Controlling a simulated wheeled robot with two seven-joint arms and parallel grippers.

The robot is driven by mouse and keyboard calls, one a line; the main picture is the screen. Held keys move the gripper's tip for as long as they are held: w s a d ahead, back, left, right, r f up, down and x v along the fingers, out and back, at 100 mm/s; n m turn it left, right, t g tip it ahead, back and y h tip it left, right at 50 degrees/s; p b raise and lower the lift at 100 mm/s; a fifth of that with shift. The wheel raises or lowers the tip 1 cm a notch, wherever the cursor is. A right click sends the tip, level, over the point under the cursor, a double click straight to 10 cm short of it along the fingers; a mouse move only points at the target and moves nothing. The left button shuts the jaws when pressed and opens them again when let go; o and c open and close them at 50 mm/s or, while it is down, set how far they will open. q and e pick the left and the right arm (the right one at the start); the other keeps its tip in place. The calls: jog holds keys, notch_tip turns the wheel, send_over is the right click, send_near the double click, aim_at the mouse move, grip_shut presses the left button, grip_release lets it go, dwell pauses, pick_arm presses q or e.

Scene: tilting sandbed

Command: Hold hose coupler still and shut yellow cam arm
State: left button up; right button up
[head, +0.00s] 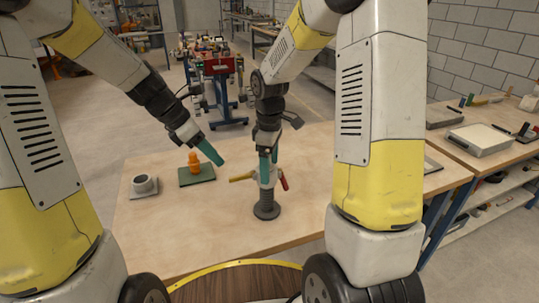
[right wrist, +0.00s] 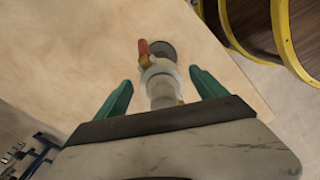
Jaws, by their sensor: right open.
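My right gripper (head: 268,164) is above the coupler. In the right wrist view its teal fingers are open (right wrist: 163,92), either side of the coupler (right wrist: 160,75), with gaps. My left gripper (head: 209,151) is in the air left of the coupler, apart from the yellow arm; its finger gap is not clear.
An orange fitting (head: 194,163) stands on a green mat (head: 199,181) below and left of my left gripper. The tabletop in front of the coupler is clear. A side bench (head: 450,150) stands right.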

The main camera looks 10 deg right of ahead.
aim_at(267, 191)
jog(key=shift+f, duration=1.4)
jog(key=shift+c, duration=0.4)
grip_shut()
pick_arm(q)
jog(key=shift+w+d+r, duration=0.15)
jog(key=c, duration=0.6)
jog(key=w+r+m+g+y, duration=0.1)
jog(key=r, duration=0.1)
jog(key=w+d+r+m+g+y, duration=0.1)
jog(key=m, duration=0.1)
jog(key=w+d+r+m+g, duration=0.1)
jog(key=w+r, duration=0.1)
jog(key=shift+w+d+r+y, duration=0.1)
jog(key=shift+d+r+y, duration=0.15)
jog(key=shift+r+y, duration=0.15)
grip_shut()
jog(key=shift+w+a+r+m+g+y, duration=0.1)
jog(key=shift+w+r+m+g+y, duration=0.15)
jog(key=shift+r+m+y, duration=0.2)
